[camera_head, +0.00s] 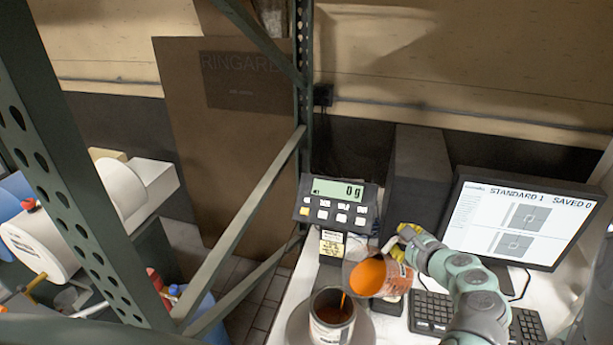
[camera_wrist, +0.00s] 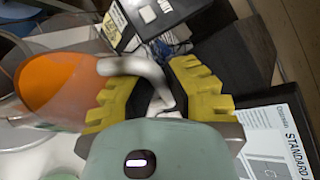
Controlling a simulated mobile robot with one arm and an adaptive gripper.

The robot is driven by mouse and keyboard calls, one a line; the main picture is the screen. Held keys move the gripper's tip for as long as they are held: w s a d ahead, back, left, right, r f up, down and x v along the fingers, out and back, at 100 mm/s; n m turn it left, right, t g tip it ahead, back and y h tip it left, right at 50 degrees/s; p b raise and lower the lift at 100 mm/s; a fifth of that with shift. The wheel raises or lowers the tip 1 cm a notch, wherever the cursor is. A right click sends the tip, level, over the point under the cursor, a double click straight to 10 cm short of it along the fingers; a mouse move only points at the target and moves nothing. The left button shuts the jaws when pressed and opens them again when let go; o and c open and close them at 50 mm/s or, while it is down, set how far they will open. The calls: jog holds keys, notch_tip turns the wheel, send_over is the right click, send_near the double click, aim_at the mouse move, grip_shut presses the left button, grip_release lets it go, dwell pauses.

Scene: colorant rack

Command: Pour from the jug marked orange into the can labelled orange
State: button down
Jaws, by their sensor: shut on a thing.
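The jug (camera_head: 368,277) of orange liquid is clear and tilted to the left, its mouth over the can. A thin orange stream (camera_head: 343,300) runs from its lip into the can (camera_head: 330,325). The can is open, with dark orange-brown inside and a white label too small to read. My gripper (camera_head: 402,243) is shut on the jug's handle. In the wrist view, the jug (camera_wrist: 50,85) lies left of the yellow fingers of my gripper (camera_wrist: 160,88), which hold the pale handle (camera_wrist: 135,67). Any marking on the jug cannot be read.
The can stands on a round scale plate (camera_head: 296,325); the scale display (camera_head: 337,190) behind reads 0 g. A monitor (camera_head: 520,222) and keyboard (camera_head: 430,312) are at the right. A green rack post (camera_head: 75,170) and brace stand at the left.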

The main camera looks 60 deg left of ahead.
jog(key=shift+s+a+r+n+t, duration=0.15)
jog(key=shift+s+r+n+t, duration=0.35)
jog(key=shift+s+r+n, duration=0.55)
dwell(5.7)
jog(key=shift+w+f+m, duration=0.1)
jog(key=shift+w+m, duration=0.25)
jog(key=shift+w, duration=0.05)
jog(key=shift+m+g, duration=0.5)
jog(key=shift+m, duration=0.4)
jog(key=f, duration=0.1)
jog(key=w+f, duration=0.2)
jog(key=shift+w+d+f+b, duration=0.25)
jog(key=shift+d+b, duration=0.05)
jog(key=shift+b, duration=0.1)
jog(key=shift+w+f+m+h, duration=0.3)
jog(key=shift+w+m, duration=0.05)
jog(key=shift+m, duration=0.05)
